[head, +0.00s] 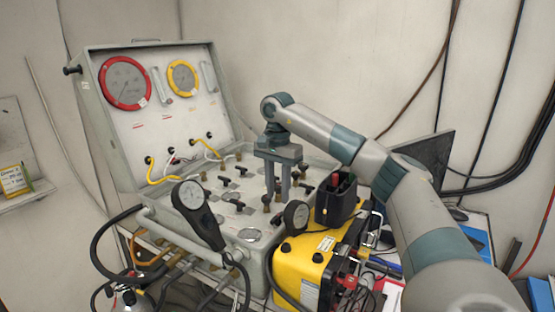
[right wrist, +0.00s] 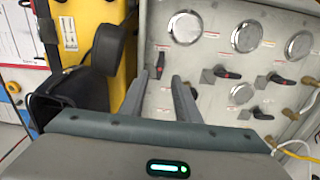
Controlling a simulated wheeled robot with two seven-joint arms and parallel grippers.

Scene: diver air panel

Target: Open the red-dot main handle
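The air panel (head: 215,222) lies in an open grey case, with several small black handles on it. My right gripper (head: 277,200) points down over the panel's right part. In the right wrist view its two fingers (right wrist: 160,75) stand apart with nothing between them. A black handle with a red mark (right wrist: 160,58) lies just beyond the fingertips, in line with the gap. Two more dark handles with reddish marks, one in the middle (right wrist: 226,73) and one at the right (right wrist: 284,81), show there. I cannot tell which is the red-dot main handle. My left gripper is out of view.
The raised lid holds a red-ringed gauge (head: 126,83) and a yellow-ringed gauge (head: 183,78). A yellow box (head: 304,270) and a black holder (head: 338,203) stand close at the right. A handheld gauge (head: 192,198) with a hose is at the front.

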